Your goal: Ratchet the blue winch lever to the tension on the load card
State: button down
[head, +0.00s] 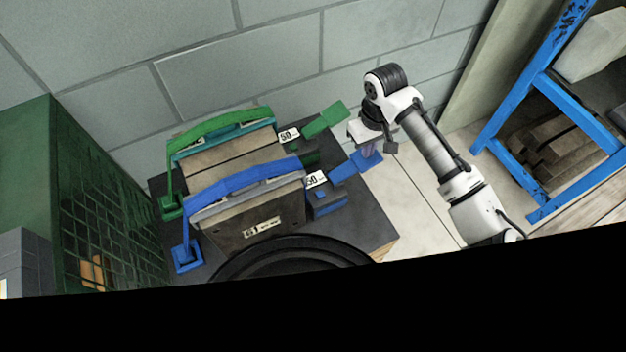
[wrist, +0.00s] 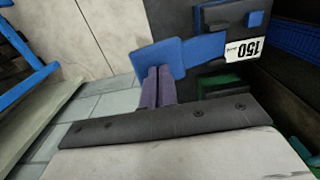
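The blue winch lever (head: 345,172) sticks out to the right from the blue winch (head: 326,200), and its flat paddle end also shows in the wrist view (wrist: 160,54). My gripper (head: 368,155) is at the paddle end. In the wrist view its two purple fingers (wrist: 158,70) are together, with their tips at the paddle's near edge; I cannot tell whether they touch it. Nothing shows between them. A white card (head: 316,180) beside the blue winch reads 150, upside down, in the wrist view (wrist: 243,50).
A green lever (head: 326,119) and another numbered card (head: 289,135) stand just behind. Blue and green straps cross the wooden mould blocks (head: 225,220) on a dark table (head: 375,235). A green mesh crate (head: 110,200) stands left, a blue rack (head: 530,100) right.

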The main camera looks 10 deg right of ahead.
jog(key=shift+a+f+b, duration=0.1)
jog(key=shift+f+b, duration=1.2)
jog(key=shift+f, duration=1)
jog(key=shift+r, duration=0.2)
notch_tip(320, 180, up, 6)
jog(key=p, duration=0.5)
jog(key=shift+f, duration=0.25)
jog(key=shift+f+b, duration=2.05)
jog(key=shift+f, duration=0.95)
jog(key=shift+r+p, duration=2.5)
jog(key=shift+r, duration=0.65)
